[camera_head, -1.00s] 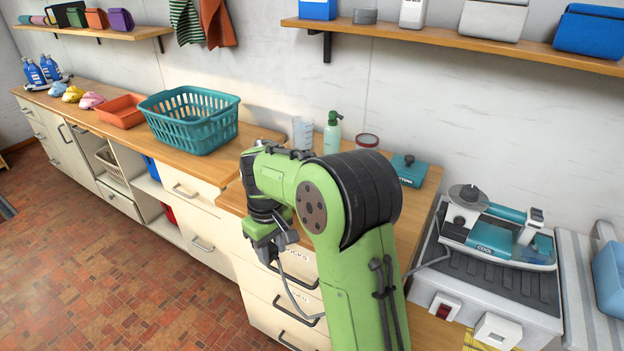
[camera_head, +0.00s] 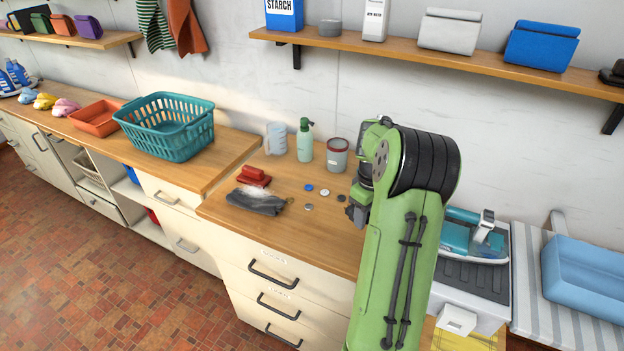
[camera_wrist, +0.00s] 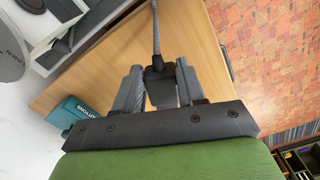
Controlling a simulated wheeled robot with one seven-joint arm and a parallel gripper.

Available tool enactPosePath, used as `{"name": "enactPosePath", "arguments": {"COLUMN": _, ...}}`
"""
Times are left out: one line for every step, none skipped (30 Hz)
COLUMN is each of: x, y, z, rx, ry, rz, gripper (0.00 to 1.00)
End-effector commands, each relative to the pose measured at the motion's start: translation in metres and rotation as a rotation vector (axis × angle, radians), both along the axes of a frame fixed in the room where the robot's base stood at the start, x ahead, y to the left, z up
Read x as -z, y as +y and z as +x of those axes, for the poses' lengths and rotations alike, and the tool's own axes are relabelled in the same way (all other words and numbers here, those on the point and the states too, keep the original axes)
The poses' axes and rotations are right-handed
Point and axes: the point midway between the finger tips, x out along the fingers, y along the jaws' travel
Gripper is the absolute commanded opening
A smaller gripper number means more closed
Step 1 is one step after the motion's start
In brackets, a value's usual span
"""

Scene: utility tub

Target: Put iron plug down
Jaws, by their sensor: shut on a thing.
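My gripper (camera_wrist: 160,92) is shut on the black iron plug (camera_wrist: 160,78) in the wrist view. The grey cord (camera_wrist: 156,35) runs from the plug toward the top of that view. Bare wooden counter (camera_wrist: 140,55) lies behind the plug; I cannot tell the gap. In the head view my gripper (camera_head: 356,212) is over the right part of the counter (camera_head: 310,235), and the plug cannot be made out there. The teal and white iron (camera_head: 473,236) sits on a grey and white unit to the right, partly hidden by my arm.
A grey cloth (camera_head: 258,202), a red brush-like item (camera_head: 254,177) and several small discs (camera_head: 324,192) lie on the counter. A measuring jug (camera_head: 276,138), green bottle (camera_head: 305,142) and tin (camera_head: 338,154) stand behind. A teal box (camera_wrist: 75,112) is left of the plug in the wrist view.

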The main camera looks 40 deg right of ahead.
Motion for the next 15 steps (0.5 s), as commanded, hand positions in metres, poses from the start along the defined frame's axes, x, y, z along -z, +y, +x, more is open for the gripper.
{"name": "enactPosePath", "arguments": {"x": -0.004, "y": -0.007, "z": -0.007, "rx": 0.007, "ry": 0.0, "rz": 0.002, "gripper": 0.09}}
{"name": "enactPosePath", "arguments": {"x": -0.003, "y": -0.009, "z": -0.01, "rx": 0.009, "ry": 0.0, "rz": 0.002, "gripper": 0.09}}
{"name": "enactPosePath", "arguments": {"x": 0.001, "y": -0.011, "z": -0.012, "rx": 0.011, "ry": 0.001, "rz": 0.004, "gripper": 0.09}}
{"name": "enactPosePath", "arguments": {"x": 0.006, "y": -0.012, "z": -0.014, "rx": 0.011, "ry": 0.002, "rz": 0.005, "gripper": 0.09}}
{"name": "enactPosePath", "arguments": {"x": 0.013, "y": -0.012, "z": -0.014, "rx": 0.011, "ry": 0.002, "rz": 0.005, "gripper": 0.09}}
{"name": "enactPosePath", "arguments": {"x": 0.024, "y": -0.012, "z": -0.014, "rx": 0.011, "ry": 0.003, "rz": 0.006, "gripper": 0.09}}
{"name": "enactPosePath", "arguments": {"x": 0.033, "y": -0.011, "z": -0.014, "rx": 0.01, "ry": 0.003, "rz": 0.008, "gripper": 0.09}}
{"name": "enactPosePath", "arguments": {"x": 0.04, "y": -0.011, "z": -0.013, "rx": 0.01, "ry": 0.002, "rz": 0.006, "gripper": 0.09}}
{"name": "enactPosePath", "arguments": {"x": 0.049, "y": -0.012, "z": -0.013, "rx": 0.01, "ry": 0.002, "rz": 0.006, "gripper": 0.09}}
{"name": "enactPosePath", "arguments": {"x": 0.053, "y": -0.012, "z": -0.014, "rx": 0.011, "ry": 0.002, "rz": 0.005, "gripper": 0.09}}
{"name": "enactPosePath", "arguments": {"x": 0.058, "y": -0.012, "z": -0.014, "rx": 0.011, "ry": 0.002, "rz": 0.004, "gripper": 0.09}}
{"name": "enactPosePath", "arguments": {"x": 0.062, "y": -0.012, "z": -0.013, "rx": 0.011, "ry": 0.002, "rz": 0.004, "gripper": 0.09}}
{"name": "enactPosePath", "arguments": {"x": 0.065, "y": -0.012, "z": -0.013, "rx": 0.01, "ry": 0.001, "rz": 0.004, "gripper": 0.09}}
{"name": "enactPosePath", "arguments": {"x": 0.069, "y": -0.012, "z": -0.013, "rx": 0.01, "ry": 0.001, "rz": 0.004, "gripper": 0.09}}
{"name": "enactPosePath", "arguments": {"x": 0.076, "y": -0.011, "z": -0.013, "rx": 0.01, "ry": 0.001, "rz": 0.004, "gripper": 0.09}}
